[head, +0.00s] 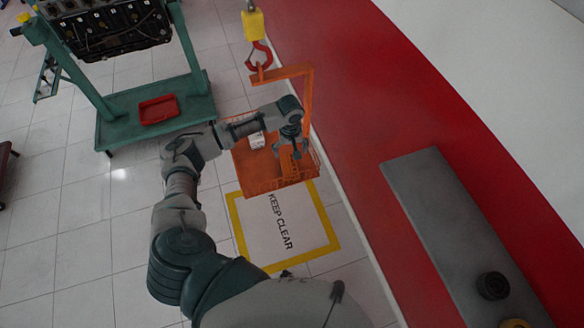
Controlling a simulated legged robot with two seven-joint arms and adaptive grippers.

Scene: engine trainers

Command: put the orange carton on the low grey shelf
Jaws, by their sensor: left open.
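An orange carton (288,167) stands in an orange basket (258,183) that hangs from a red hook. The carton is hard to tell from the basket because the colours are alike. My left gripper (290,153) is open over the basket, its fingers at the carton's upper end; whether they touch it I cannot tell. A long grey shelf (436,212) lies at the right against the red wall. My right gripper is not in view.
A white box (257,140) is also in the basket. A black round part (492,285) and a yellow item (515,323) are at the shelf's near end; its far part is bare. A green engine stand with a red tray (159,109) is at upper left. A yellow-bordered KEEP CLEAR floor mark (283,232) is empty.

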